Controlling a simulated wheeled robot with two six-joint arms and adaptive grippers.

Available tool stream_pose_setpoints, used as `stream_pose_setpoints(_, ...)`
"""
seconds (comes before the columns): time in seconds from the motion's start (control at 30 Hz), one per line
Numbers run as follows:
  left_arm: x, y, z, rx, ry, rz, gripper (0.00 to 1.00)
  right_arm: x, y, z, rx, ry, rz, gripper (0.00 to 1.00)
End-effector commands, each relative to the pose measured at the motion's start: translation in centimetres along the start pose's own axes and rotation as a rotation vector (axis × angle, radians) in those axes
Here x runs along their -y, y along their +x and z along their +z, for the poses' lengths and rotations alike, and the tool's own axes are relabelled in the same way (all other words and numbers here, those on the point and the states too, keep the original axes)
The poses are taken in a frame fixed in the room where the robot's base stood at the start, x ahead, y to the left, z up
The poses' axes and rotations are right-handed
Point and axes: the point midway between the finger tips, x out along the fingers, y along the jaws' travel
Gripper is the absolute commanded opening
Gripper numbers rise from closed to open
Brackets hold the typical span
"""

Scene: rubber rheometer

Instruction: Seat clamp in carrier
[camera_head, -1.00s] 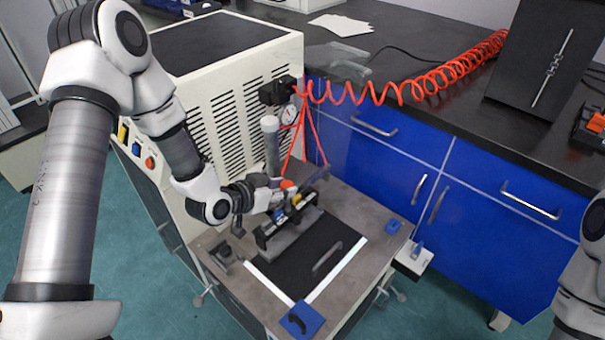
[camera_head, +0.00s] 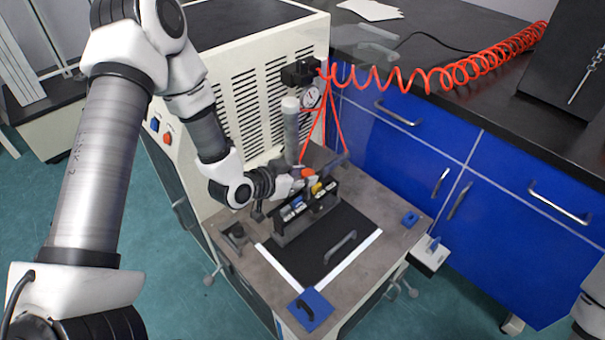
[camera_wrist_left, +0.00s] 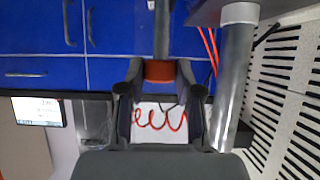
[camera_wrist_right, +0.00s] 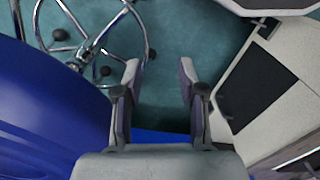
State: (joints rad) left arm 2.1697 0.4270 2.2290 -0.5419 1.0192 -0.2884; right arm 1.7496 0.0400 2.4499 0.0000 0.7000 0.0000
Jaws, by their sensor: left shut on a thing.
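My left gripper (camera_head: 297,181) is at the dark carrier (camera_head: 283,238) on the machine's bench. It is shut on what appears to be the clamp (camera_head: 308,173), which has an orange-red part. In the left wrist view the clamp's red-brown part (camera_wrist_left: 160,70) lies between the fingertips, with a grey bar running away from it. The carrier holds small blue and yellow parts. The arm and gripper hide some of it, and I cannot tell whether the clamp touches it. My right gripper (camera_wrist_right: 157,90) is open and empty, away from the bench, over floor in its wrist view.
A grey upright cylinder (camera_head: 290,130) stands close behind the left gripper. A black plate with a handle (camera_head: 340,245) lies in front of the carrier. A blue block (camera_head: 312,308) is at the bench's front corner. A red coiled hose (camera_head: 440,78) runs behind, above blue cabinets.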

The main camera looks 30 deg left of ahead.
Motion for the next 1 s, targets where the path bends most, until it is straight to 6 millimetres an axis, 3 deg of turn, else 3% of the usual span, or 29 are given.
stream_pose_setpoints(1.0, 0.0, 0.7, 1.2, -0.001, 0.001, 0.0, 0.0, 0.0, 1.1, 0.0, 0.0, 0.0, 0.0, 0.4)
